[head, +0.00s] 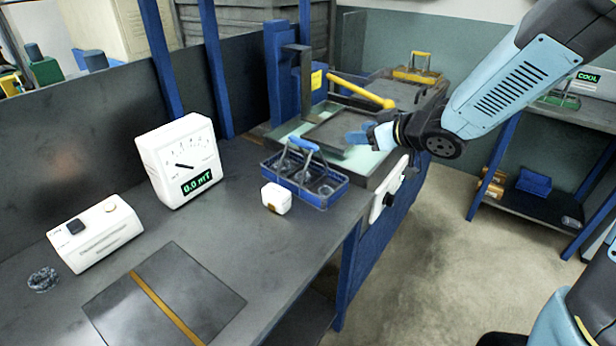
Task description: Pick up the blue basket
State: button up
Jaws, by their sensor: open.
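The blue basket (325,193) stands upright on the grey bench near its right edge, in the middle of the head view. It is a shallow tray with a raised light-blue handle (299,144) and some dark rings inside. My gripper (358,137) is at the end of my light-blue arm, to the right of and above the basket, over the grinder's table. It is open and apart from the handle. Its fingers are small in view.
A white block (276,197) sits close to the basket's front left. The grinder (286,90) with its yellow lever (361,91) stands behind. A gauge (183,160) and a white box (96,233) are on the left. A dark plate (165,297) lies in front.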

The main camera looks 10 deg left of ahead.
aim_at(309, 144)
jog(key=a+f, duration=0.1)
jog(key=a, duration=0.2)
jog(key=w+a+f+g+y, duration=0.1)
jog(key=a+f, duration=0.1)
jog(key=a, duration=0.1)
jog(key=a+f+n+y, duration=0.1)
jog(key=a, duration=0.3)
jog(key=shift+w+f+g, duration=0.3)
jog(key=shift+f+g, duration=0.05)
jog(key=shift+g, duration=0.05)
jog(key=x, duration=0.4)
jog(key=shift+s+a+f, duration=0.15)
jog(key=shift+f, duration=0.1)
jog(key=shift+w+a+f, duration=0.2)
jog(key=shift+w+a, duration=0.1)
jog(key=shift+a, duration=0.15)
jog(key=shift+c, duration=0.2)
grip_shut()
